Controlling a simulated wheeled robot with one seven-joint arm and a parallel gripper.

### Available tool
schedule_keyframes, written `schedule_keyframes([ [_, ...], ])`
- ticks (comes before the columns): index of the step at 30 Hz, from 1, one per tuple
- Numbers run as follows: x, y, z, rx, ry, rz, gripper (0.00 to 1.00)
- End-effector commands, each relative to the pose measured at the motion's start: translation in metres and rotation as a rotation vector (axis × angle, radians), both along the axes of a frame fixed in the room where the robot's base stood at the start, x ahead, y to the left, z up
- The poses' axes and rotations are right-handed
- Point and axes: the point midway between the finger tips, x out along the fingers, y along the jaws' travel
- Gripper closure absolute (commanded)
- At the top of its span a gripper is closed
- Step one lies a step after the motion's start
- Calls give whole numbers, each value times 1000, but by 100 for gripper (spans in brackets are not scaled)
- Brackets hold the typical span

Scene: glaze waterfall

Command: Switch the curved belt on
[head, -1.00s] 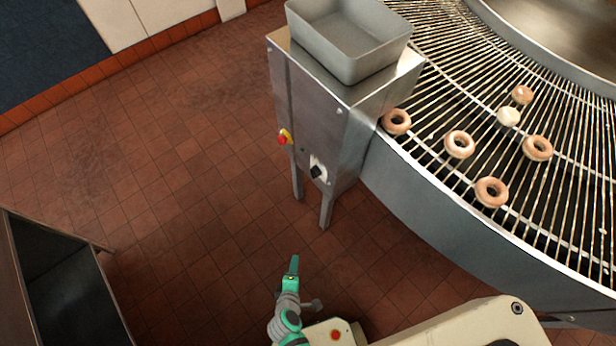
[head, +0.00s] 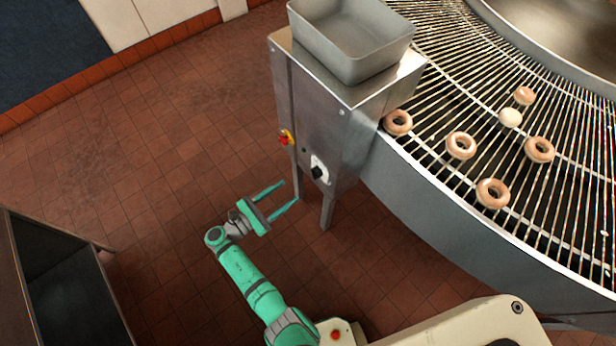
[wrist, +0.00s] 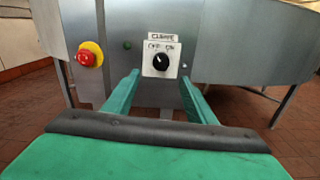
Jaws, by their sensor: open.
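The curved belt's switch is a black rotary knob (wrist: 160,62) on a white plate, with a label above it and small markings to either side. Its mark seems to lean up and left, but it is small. In the head view the knob (head: 318,172) is on the steel cabinet's front. My gripper (head: 291,192) is open and empty, low in front of the cabinet and apart from the knob. In the wrist view my gripper's fingers (wrist: 160,77) point at the panel, one on each side just below the knob. The curved belt (head: 450,110) carries several doughnuts.
A red emergency button on a yellow base (wrist: 89,55) is left of the knob, with a small green light (wrist: 127,45) between them. A grey bin (head: 350,45) tops the steel cabinet (head: 310,110). Tiled floor (head: 150,180) is clear to the left. A dark open cabinet (head: 60,290) stands lower left.

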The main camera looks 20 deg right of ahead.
Motion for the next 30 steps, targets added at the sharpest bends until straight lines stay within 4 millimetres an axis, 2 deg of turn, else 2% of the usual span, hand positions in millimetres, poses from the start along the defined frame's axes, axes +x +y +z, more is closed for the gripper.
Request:
schedule_keyframes([
  [18, 30, -84, 1, -2, 0, -3, 49],
  [24, 35, -98, 0, -1, 1, -2, 49],
  [30, 36, -100, 0, -1, 1, -1, 49],
])
